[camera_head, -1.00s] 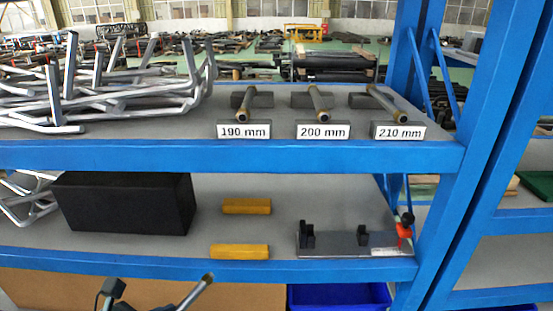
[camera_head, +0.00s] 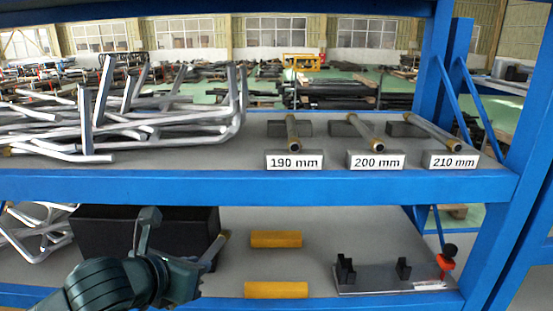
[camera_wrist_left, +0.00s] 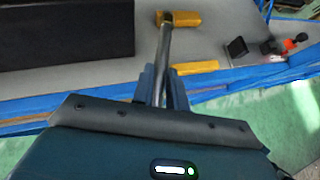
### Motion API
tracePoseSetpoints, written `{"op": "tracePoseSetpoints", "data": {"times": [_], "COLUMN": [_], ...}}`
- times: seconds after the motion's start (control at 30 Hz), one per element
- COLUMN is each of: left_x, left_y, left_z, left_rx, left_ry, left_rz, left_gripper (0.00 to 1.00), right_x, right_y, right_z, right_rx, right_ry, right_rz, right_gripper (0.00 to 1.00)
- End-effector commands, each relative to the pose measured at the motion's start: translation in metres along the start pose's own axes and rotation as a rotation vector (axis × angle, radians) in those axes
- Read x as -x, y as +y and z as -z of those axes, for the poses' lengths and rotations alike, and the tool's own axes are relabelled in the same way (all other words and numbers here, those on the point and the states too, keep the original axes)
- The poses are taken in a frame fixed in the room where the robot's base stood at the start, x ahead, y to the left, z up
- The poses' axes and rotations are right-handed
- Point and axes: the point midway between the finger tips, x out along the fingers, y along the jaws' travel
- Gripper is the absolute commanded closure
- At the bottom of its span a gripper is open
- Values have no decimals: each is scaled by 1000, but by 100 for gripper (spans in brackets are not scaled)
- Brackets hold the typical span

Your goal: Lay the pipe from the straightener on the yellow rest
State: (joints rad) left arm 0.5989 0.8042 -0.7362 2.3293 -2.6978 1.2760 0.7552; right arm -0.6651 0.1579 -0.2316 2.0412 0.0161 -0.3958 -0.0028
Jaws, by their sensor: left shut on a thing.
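My left gripper (camera_head: 206,262) is shut on a thin grey pipe (camera_head: 216,246) with a brass-coloured end, held at the lower shelf's front, left of the yellow rest. The rest is two separate yellow blocks, a back one (camera_head: 276,239) and a front one (camera_head: 276,290). In the left wrist view the pipe (camera_wrist_left: 163,50) points away from the gripper (camera_wrist_left: 162,88), and its far end overlaps the back block (camera_wrist_left: 187,18); I cannot tell if they touch. The front block (camera_wrist_left: 196,68) is right of the pipe there. My right gripper is not in view.
A black box (camera_head: 105,230) stands left on the lower shelf. A fixture (camera_head: 385,279) with black posts and a red clamp stands right. The blue upper beam (camera_head: 250,187) runs above; labelled stands with pipes and a pile of bent tubes lie on the upper shelf.

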Motion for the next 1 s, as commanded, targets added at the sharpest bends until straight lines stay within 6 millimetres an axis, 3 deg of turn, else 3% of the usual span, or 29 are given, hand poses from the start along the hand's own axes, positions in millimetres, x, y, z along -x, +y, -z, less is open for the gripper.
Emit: {"op": "tracePoseSetpoints", "data": {"times": [0.1,0.4,1.0], "left_x": [8,26,30], "left_y": [18,52,58], "left_z": [-26,-58,-63], "left_rx": [53,175,201], "left_ry": [-11,-7,-3], "left_rz": [-91,-254,-286], "left_gripper": [100,100,100], "right_x": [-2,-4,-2], "right_y": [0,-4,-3], "right_z": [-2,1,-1], "right_rx": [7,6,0], "right_ry": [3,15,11], "right_rz": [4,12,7], "right_gripper": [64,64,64]}}
